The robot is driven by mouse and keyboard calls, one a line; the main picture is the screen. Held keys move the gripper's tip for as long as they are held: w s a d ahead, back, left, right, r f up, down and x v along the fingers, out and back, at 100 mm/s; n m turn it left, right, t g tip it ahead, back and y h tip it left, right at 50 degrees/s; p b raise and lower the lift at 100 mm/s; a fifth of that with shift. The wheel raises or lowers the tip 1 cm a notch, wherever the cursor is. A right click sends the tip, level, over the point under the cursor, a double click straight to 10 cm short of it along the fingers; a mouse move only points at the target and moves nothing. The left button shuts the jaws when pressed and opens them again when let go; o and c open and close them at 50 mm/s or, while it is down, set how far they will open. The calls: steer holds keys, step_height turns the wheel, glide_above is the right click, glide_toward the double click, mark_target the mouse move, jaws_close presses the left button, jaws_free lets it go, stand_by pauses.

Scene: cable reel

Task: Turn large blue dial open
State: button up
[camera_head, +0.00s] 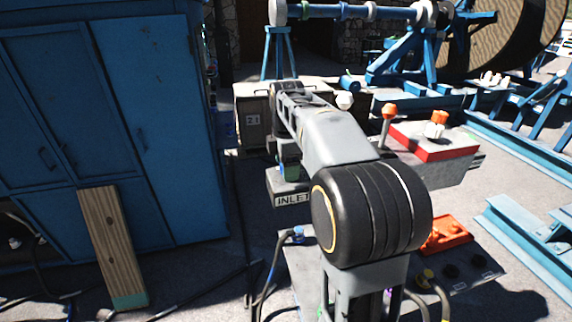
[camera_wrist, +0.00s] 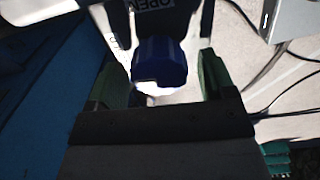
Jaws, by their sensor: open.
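The large blue dial (camera_wrist: 158,60) shows in the wrist view, dark blue and faceted, with a bright patch along its lower edge. An upside-down OPEN label (camera_wrist: 153,4) is on the dark plate beyond it. My gripper (camera_wrist: 165,80) is open, with one green finger on each side of the dial. A visible gap separates the dial from the right finger; the left finger is closer, and I cannot tell if it touches. In the head view my own arm covers most of the gripper and I cannot make out the dial.
In the head view, a grey box with an INLET label (camera_head: 293,199) is beside my arm. A red-and-grey control box (camera_head: 435,140) with orange-topped levers is to the right. A blue cabinet (camera_head: 100,120) fills the left. Black cables (camera_wrist: 285,88) run at right in the wrist view.

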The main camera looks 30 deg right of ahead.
steer(key=shift+c, duration=0.4)
steer(key=c, duration=0.8)
steer(key=shift+a, duration=0.15)
steer(key=shift+c, duration=0.2)
